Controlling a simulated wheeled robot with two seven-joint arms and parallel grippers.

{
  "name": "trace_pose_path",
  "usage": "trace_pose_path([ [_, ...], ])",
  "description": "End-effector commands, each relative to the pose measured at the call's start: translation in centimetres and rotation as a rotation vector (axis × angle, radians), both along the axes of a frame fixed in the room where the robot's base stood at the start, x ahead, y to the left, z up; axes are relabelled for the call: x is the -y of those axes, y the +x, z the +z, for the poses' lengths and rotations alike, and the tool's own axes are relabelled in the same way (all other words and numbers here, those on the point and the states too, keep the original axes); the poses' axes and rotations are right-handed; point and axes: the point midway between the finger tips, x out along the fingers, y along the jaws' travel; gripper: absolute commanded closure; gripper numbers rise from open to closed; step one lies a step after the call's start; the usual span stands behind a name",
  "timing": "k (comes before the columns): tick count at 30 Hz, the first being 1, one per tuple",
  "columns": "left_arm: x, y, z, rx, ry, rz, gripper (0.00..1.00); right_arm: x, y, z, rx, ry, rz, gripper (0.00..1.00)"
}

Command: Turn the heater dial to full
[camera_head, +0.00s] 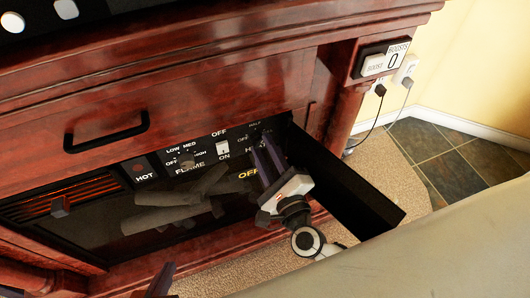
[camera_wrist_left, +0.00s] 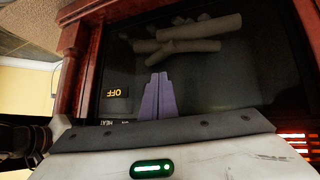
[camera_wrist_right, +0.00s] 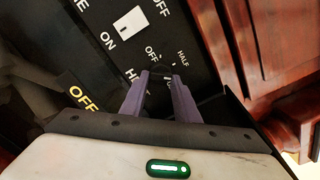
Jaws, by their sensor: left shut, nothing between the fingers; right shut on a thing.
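The heater dial (camera_wrist_right: 160,73) is a small dark knob on the black control panel, with OFF and HALF printed around it and a partly hidden heat label below. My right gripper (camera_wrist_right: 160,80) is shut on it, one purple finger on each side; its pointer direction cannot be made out. In the head view my right gripper (camera_head: 263,146) reaches the panel's right end. My left gripper (camera_wrist_left: 159,80) is shut and empty in front of the dark fireplace glass; in the head view only its tip (camera_head: 161,278) shows at the bottom left.
A white rocker switch (camera_head: 222,149) and a flame knob (camera_head: 186,160) lie left of the dial. A black flap (camera_head: 345,185) stands open just right of my right gripper. A drawer handle (camera_head: 106,132) juts out above. A booklet-like BOOSTS counter (camera_head: 378,62) is on the upper right post.

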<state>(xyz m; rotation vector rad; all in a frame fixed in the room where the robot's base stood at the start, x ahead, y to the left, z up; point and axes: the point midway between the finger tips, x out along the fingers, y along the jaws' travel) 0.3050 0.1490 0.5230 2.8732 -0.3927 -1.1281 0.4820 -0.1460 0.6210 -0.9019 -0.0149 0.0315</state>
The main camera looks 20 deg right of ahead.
Motion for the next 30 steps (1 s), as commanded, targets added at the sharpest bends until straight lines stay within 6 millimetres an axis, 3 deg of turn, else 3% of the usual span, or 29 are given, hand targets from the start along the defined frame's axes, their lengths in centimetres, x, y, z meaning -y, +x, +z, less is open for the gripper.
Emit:
trace_pose_path([
  [15,0.46,0.32,-0.59,0.022,-0.035,0.018,1.0,-0.26,0.0,-0.2,-0.011,0.337,0.002,0.94],
  [30,0.57,0.09,-0.59,0.02,-0.04,0.019,1.0,-0.33,0.02,-0.02,-0.013,0.398,0.003,0.94],
])
